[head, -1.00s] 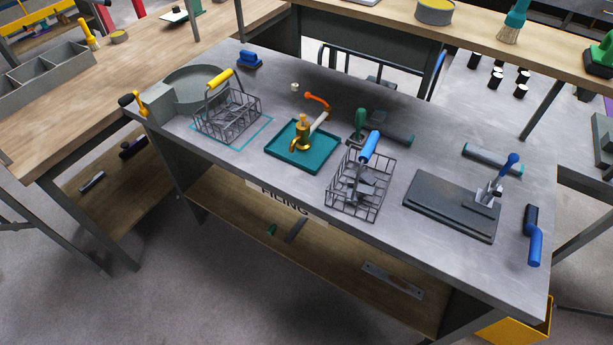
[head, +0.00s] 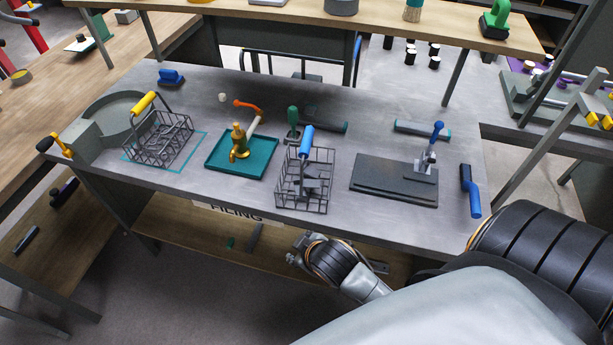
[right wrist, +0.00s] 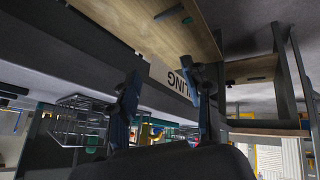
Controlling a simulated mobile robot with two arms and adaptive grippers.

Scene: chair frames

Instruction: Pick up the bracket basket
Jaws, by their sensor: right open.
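A wire basket with a blue handle (head: 306,143) stands on the grey bench, with grey bracket-like pieces inside. It also shows upside down at the left of the right wrist view (right wrist: 77,122). A second wire basket with a yellow handle (head: 143,104) stands farther left inside a teal outline; what it holds is hard to make out. My right gripper (right wrist: 161,82) is open and empty, with its fingers apart. In the head view it is small, in front of the bench's front edge and below the blue-handled basket, not touching it. My left gripper is out of view.
Between the baskets is a teal tray (head: 262,158) with a brass piece. A dark plate (head: 385,188) with a blue-handled clamp lies right of the blue-handled basket. A lower shelf (head: 180,222) runs under the bench.

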